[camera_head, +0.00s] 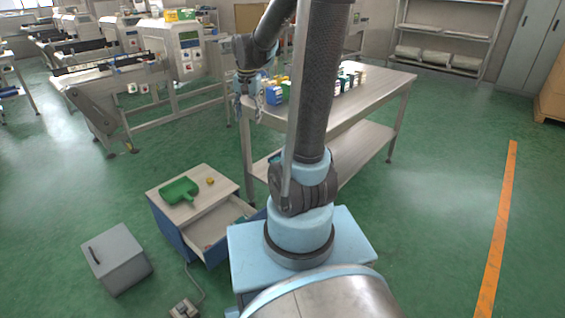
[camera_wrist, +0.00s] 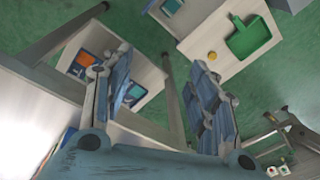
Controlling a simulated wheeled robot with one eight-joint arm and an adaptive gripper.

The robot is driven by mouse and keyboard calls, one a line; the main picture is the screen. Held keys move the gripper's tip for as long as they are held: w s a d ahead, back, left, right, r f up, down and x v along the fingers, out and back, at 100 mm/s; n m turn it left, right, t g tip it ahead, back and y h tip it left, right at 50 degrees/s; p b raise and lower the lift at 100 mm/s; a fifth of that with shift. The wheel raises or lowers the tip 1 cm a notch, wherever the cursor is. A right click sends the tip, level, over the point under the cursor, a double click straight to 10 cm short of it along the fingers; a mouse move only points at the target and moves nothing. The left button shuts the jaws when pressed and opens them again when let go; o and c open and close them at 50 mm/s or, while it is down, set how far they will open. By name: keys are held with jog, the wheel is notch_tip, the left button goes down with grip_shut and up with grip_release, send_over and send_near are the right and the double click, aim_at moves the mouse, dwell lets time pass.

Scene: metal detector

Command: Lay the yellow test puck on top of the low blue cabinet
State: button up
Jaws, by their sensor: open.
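The small, round yellow puck (camera_head: 210,181) lies on the pale top of the low blue cabinet (camera_head: 200,204), beside a green scoop (camera_head: 180,190). In the wrist view the puck (camera_wrist: 212,55) and the cabinet top (camera_wrist: 192,47) show beyond my fingers, to the upper right. My gripper (camera_head: 245,104) is up beside the left end of the long table, well above the cabinet and apart from the puck. In the wrist view its two fingers (camera_wrist: 160,75) are spread, with nothing held between them.
The cabinet's drawer (camera_head: 217,222) is pulled out. A grey box (camera_head: 116,260) stands on the floor to its left. The long table (camera_head: 345,112) holds several small boxes near my gripper. Conveyor machines (camera_head: 120,75) stand at the back left. The green floor at right is clear.

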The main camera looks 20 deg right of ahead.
jog(key=s+d+f+n, duration=0.2)
jog(key=s, duration=0.6)
jog(key=s+d+f+n, duration=0.1)
jog(key=s+d+f, duration=0.1)
jog(key=s, duration=0.6)
jog(key=s+d+f+n, duration=0.2)
jog(key=s+d, duration=0.1)
jog(key=s, duration=0.5)
jog(key=shift+s+f+n+t, duration=0.2)
jog(key=shift+s+n+t, duration=0.1)
jog(key=shift+s+t, duration=0.1)
jog(key=shift+w+f, duration=0.2)
jog(key=shift+w, duration=0.3)
